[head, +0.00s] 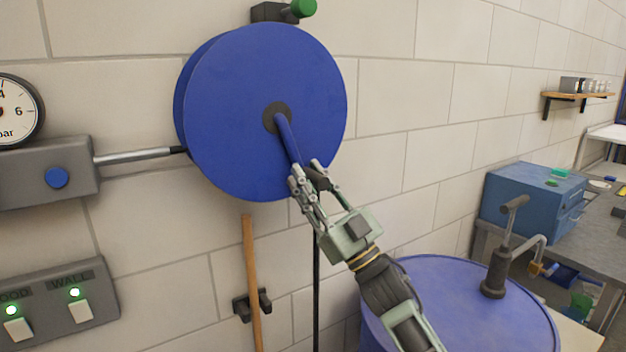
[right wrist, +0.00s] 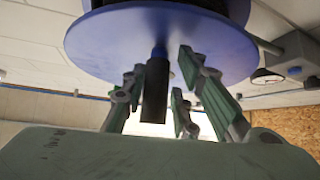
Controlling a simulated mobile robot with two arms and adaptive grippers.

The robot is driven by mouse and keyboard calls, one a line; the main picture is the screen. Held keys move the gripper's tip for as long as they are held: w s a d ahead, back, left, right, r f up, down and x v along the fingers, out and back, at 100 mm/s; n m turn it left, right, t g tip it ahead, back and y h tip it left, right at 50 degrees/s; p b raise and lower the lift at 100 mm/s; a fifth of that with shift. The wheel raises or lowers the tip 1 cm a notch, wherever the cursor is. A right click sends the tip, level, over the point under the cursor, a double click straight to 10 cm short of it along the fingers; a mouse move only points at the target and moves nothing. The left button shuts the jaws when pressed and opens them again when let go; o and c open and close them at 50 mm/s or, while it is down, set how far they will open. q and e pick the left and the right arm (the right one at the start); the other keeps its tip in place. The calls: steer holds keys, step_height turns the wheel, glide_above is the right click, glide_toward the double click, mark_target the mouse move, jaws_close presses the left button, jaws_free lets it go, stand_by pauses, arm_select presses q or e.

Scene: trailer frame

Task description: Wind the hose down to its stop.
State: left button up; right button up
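The hose reel (head: 235,110) is a large blue disc on the wall, and its underside edge also shows in the right wrist view (right wrist: 110,35). A blue crank arm (head: 287,138) runs from its dark hub down to the right, ending in a black handle (head: 318,178). In the right wrist view the handle (right wrist: 155,92) stands between my right gripper's fingers (right wrist: 157,98), with a visible gap on the right side. The right gripper (head: 308,184) is open around the handle. A thin black hose (head: 316,270) hangs straight below the reel. Its end and any stop are hidden. My left gripper is out of view.
A grey box with a blue button (head: 57,178) and a gauge (head: 14,108) are at left, with a lit switch panel (head: 60,305) below. A wooden handle (head: 251,270) hangs under the reel. A blue drum with a pump (head: 470,300) stands at lower right, near my right arm.

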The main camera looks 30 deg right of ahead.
steer(key=shift+o, duration=1)
steer(key=shift+a, duration=0.15)
steer(key=shift+d, duration=0.2)
steer(key=shift+s+d+f, duration=0.1)
steer(key=shift+s+f, duration=0.1)
steer(key=shift+f, duration=0.05)
steer(key=v, duration=1.1)
steer(key=shift+s, duration=0.15)
